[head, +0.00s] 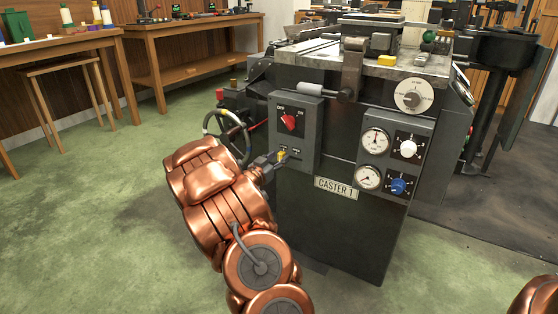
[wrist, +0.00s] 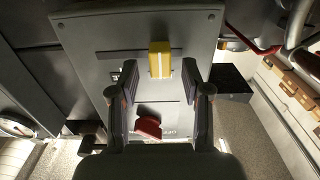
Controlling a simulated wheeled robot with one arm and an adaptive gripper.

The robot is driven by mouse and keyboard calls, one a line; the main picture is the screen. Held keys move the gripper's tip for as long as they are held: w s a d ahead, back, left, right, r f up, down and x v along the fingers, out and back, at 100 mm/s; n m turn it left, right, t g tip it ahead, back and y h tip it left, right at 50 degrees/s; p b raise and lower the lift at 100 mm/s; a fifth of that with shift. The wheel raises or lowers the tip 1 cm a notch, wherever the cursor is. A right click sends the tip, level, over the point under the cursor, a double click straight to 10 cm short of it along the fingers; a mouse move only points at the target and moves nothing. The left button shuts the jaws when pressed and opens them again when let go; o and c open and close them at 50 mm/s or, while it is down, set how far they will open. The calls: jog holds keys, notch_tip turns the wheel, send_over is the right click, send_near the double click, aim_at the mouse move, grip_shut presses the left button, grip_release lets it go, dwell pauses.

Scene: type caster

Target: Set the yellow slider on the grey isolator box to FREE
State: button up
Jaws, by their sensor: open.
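The grey isolator box (head: 297,131) is on the front of the dark caster machine, with a red rotary knob (head: 289,121) and OFF and ON marks above it. The yellow slider (head: 282,155) is low on the box. Small label plates beside it are too small to read. In the wrist view the yellow slider (wrist: 160,59) has a pale line across its top, and the red knob (wrist: 149,127) shows near the bottom. My gripper (head: 272,160) is at the box's lower left. Its open fingertips (wrist: 160,70) lie either side of the slider, with gaps; contact is not visible.
To the right are a gauge panel (head: 392,160) with white and blue knobs, and a CASTER 1 plate (head: 336,188) below. A handwheel (head: 226,135) and red-tipped levers stand left of the box, close to my arm. Green floor (head: 100,220) is clear at left.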

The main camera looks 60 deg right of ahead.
jog(key=shift+d, duration=0.6)
grip_shut()
dwell(0.4)
